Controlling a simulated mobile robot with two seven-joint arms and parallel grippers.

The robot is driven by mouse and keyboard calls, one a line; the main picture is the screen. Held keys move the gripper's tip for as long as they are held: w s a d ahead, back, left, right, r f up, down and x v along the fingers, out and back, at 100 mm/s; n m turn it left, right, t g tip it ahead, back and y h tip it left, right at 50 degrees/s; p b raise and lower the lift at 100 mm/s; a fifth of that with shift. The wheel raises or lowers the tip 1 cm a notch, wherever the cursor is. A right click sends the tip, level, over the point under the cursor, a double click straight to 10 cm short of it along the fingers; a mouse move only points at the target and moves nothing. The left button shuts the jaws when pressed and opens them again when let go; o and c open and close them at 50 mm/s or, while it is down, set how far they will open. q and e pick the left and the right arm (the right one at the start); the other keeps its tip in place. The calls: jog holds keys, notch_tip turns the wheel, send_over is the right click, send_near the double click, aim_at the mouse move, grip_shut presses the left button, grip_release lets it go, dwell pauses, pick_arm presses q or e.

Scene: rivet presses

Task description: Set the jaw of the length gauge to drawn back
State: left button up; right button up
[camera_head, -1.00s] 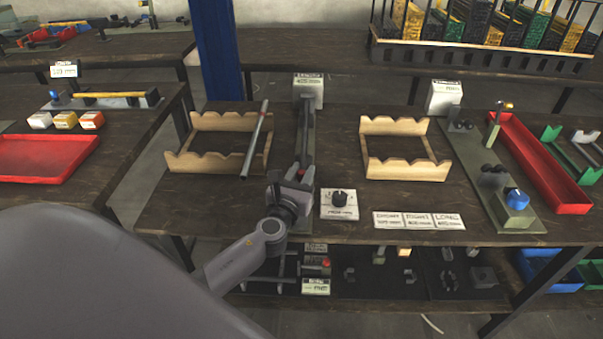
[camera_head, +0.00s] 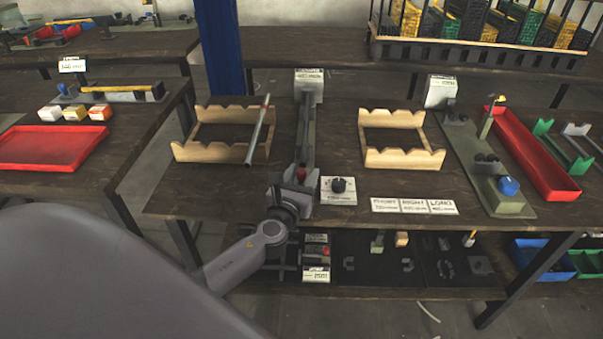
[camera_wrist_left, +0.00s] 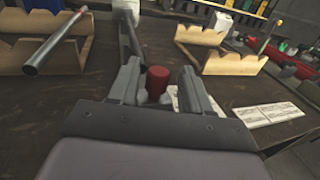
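The length gauge (camera_head: 306,133) is a long grey rail running from front to back on the middle bench, with a white label block (camera_head: 309,80) at its far end. A red knob (camera_head: 301,173) shows at its near end, by my left gripper (camera_head: 296,184). In the left wrist view, the two fingers (camera_wrist_left: 161,92) stand apart with the red knob (camera_wrist_left: 157,82) between them. Gaps show on both sides of the knob. I cannot tell the jaw's exact position, as the gripper hides the near end. My right gripper is out of view.
A steel rod (camera_head: 259,130) leans over the left wooden rack (camera_head: 205,152). A dial plate (camera_head: 338,190) sits just right of the gripper, with label cards (camera_head: 414,206) beyond. Another wooden rack (camera_head: 400,158) stands to the right. A lower shelf (camera_head: 420,285) holds small parts.

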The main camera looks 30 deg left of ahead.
pick_arm(q)
jog(key=shift+a+r, duration=0.1)
jog(key=v, duration=0.7)
dwell(0.4)
jog(key=shift+s, duration=0.1)
jog(key=s+d+f+n+g+h, duration=0.2)
jog(key=s+d+f+n, duration=0.2)
jog(key=n, duration=0.6)
jog(key=s+d+f+n+g+h, duration=0.2)
jog(key=s+d+f+n, duration=0.2)
jog(key=s+n, duration=0.4)
jog(key=s+d+f+n+g+h, duration=0.2)
jog(key=s+f+n, duration=0.4)
jog(key=n, duration=0.6)
jog(key=shift+s+d+n+g+h, duration=0.35)
jog(key=shift+d+h, duration=0.25)
jog(key=shift+d, duration=0.5)
jog(key=shift+s+a, duration=0.1)
jog(key=shift+a, duration=0.05)
